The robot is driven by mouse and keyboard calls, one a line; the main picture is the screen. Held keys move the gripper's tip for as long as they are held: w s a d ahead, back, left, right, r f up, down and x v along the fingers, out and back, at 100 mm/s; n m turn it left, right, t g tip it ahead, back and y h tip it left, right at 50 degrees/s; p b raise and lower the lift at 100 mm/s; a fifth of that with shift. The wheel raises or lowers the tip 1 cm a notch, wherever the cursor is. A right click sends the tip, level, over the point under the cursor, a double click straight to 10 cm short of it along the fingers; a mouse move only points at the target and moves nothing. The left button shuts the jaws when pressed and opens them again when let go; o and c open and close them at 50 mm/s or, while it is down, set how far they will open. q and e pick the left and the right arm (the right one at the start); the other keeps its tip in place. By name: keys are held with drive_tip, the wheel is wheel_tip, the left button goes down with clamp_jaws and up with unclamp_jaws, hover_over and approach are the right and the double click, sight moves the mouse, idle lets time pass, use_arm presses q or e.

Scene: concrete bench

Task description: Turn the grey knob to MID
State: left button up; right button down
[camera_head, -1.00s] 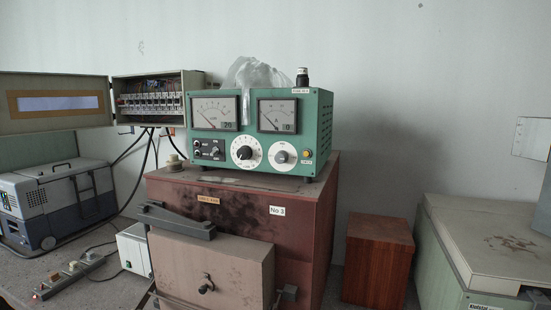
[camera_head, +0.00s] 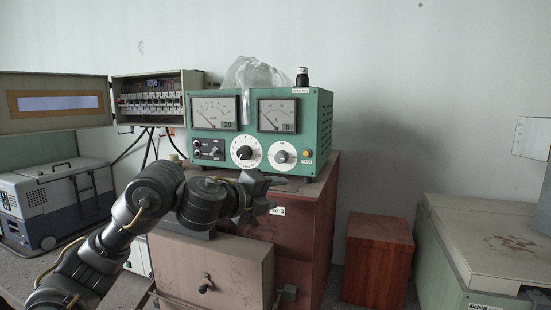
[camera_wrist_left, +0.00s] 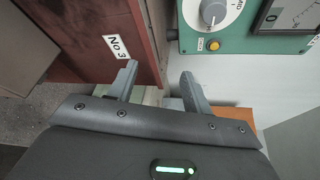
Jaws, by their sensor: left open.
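The grey knob (camera_head: 281,156) sits on a white round dial at the lower right of the green meter box (camera_head: 319,130). It also shows at the top of the left wrist view (camera_wrist_left: 214,12). The dial lettering is too small or cut off to read the setting surely. My left gripper (camera_head: 268,191) is just below the box front, in front of the brown cabinet, apart from the knob. In the left wrist view its two fingers (camera_wrist_left: 160,78) are spread with nothing between them. My right gripper is not in view.
A black knob (camera_head: 245,152) on a larger white dial is left of the grey one. A yellow button (camera_head: 307,153) is to its right. The box stands on the brown cabinet (camera_head: 307,215). A wooden box (camera_head: 378,262) stands to the right. The air before the grey knob is clear.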

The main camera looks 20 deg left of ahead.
use_arm(q)
drive_tip(key=m+y, duration=0.1)
approach(278, 157)
drive_tip(key=p+x, duration=0.3)
drive_tip(key=x, duration=0.4)
drive_tip(key=shift+w+d, duration=0.1)
drive_tip(key=shift+w, duration=0.1)
drive_tip(key=shift+w+d+f+t+p, duration=0.2)
drive_tip(key=shift+w+f+t+p, duration=0.1)
drive_tip(key=shift+w, duration=0.25)
